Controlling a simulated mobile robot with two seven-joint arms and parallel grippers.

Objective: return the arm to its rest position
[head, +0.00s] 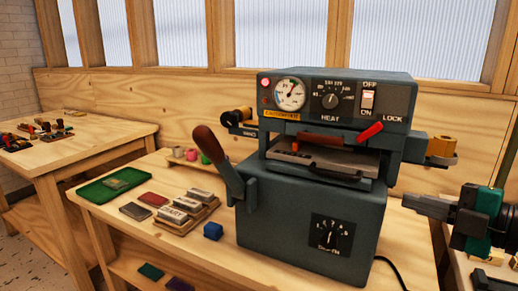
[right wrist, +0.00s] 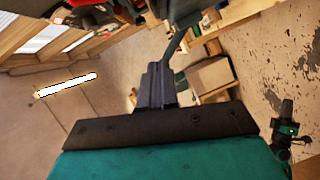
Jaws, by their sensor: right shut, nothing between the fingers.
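My right gripper (head: 424,205) is at the right edge of the head view, to the right of the grey press (head: 320,225), with its fingers together and empty. In the right wrist view its shut fingers (right wrist: 160,75) point away over the floor and hold nothing. The left gripper is not seen in the head view. A gold foil roll (head: 441,147) is on the press's right side, above my right gripper and apart from it. Another dark and gold roll (head: 237,117) is on the left side.
A black cable (head: 392,270) runs at the right. A second table (head: 70,155) is at left.

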